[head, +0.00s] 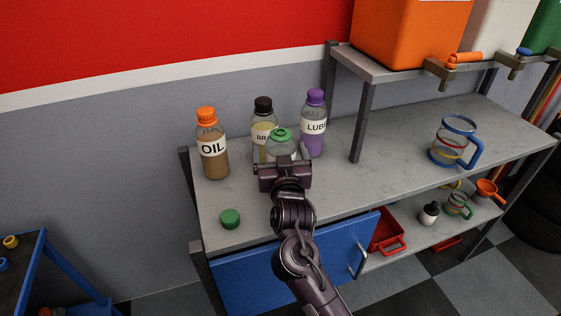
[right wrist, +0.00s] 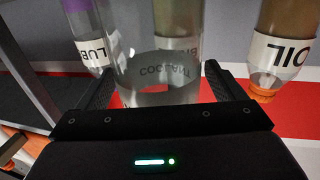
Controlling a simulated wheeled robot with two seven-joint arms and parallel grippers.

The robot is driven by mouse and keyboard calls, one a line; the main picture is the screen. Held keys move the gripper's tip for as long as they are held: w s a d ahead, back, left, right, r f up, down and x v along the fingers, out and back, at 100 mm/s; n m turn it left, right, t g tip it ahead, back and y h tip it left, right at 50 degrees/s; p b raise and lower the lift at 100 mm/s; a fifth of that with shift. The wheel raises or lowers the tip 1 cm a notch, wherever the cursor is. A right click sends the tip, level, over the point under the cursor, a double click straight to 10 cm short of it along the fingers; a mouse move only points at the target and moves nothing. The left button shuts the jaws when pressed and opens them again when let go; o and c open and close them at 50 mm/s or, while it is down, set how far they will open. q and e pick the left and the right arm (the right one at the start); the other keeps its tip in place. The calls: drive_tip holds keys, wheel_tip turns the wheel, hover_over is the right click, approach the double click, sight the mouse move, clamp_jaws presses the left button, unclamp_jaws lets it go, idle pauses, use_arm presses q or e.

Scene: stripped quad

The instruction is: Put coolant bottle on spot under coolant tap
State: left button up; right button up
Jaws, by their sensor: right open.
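The coolant bottle (head: 281,143) is clear, with a green ring at its top, and stands on the workbench among other bottles. In the right wrist view the coolant bottle (right wrist: 158,75) appears inverted, its label partly readable. My right gripper (head: 283,163) is at the near side of the bottle and hides its lower part. In the wrist view its open fingers (right wrist: 160,84) lie on either side of the bottle. A green cap (head: 230,218) lies on the bench at the front left. A green tank (head: 544,30) is partly cut off at the right edge; its tap cannot be made out.
An oil bottle (head: 212,150), a black-capped bottle (head: 264,112) and a purple lube bottle (head: 315,125) stand close by. A raised shelf (head: 372,66) holds an orange tank (head: 400,30). A blue-handled jug (head: 452,143) stands under the shelf. The bench middle is clear.

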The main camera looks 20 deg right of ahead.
drive_tip(key=shift+w+d, duration=0.15)
drive_tip(key=shift+w, duration=0.45)
drive_tip(key=c, duration=1.4)
drive_tip(key=shift+r, duration=0.1)
drive_tip(key=shift+c, duration=0.9)
drive_tip(key=shift+r, duration=0.1)
